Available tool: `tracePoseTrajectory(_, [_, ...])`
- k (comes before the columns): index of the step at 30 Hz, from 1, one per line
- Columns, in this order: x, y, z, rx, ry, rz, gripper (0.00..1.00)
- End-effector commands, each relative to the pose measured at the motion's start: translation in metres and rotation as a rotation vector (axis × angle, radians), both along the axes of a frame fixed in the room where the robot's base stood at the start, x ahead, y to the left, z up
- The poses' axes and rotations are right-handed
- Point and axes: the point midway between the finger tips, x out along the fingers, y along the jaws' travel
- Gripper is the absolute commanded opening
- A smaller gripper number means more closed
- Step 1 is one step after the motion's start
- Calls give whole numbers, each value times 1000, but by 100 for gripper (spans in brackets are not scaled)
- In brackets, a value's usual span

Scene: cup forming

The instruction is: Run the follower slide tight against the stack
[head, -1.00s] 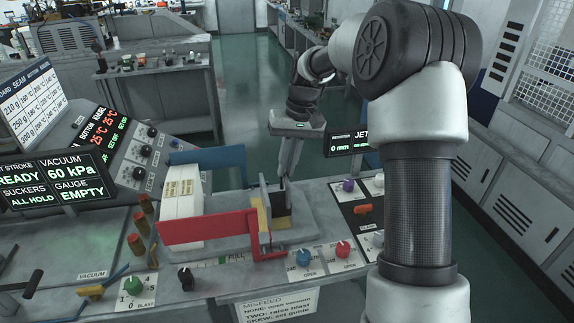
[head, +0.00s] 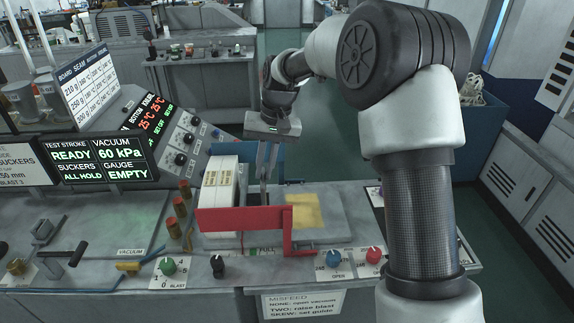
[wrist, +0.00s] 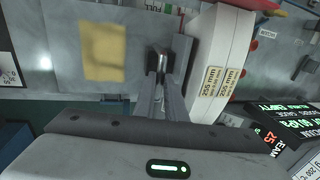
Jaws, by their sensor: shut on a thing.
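The stack (head: 217,180) is a white block of blanks with tan labels, standing between a red side guide (head: 240,219) and a blue side guide (head: 277,160). It also shows in the wrist view (wrist: 222,62). My gripper (head: 264,180) points down just right of the stack. In the wrist view, my gripper (wrist: 159,72) is shut on the dark upright grip of the follower slide (wrist: 181,57). The slide's dark body lies close beside the stack's face. I cannot tell whether they touch. The red guide hides the slide's lower part in the head view.
A yellow patch (head: 303,210) lies bare on the grey deck right of the slide. Blue and red knobs (head: 353,257) line the front edge. Screens (head: 97,160) and brass posts (head: 179,207) stand to the left.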

Motion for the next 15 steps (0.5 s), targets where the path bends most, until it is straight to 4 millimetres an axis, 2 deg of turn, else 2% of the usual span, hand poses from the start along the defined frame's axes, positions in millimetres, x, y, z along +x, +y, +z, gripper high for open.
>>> tracePoseTrajectory(1, [0, 8, 1, 3, -1, 4, 0])
tracePoseTrajectory(4, [0, 14, 1, 2, -1, 2, 0])
tracePoseTrajectory(15, [0, 18, 1, 3, -2, 1, 0])
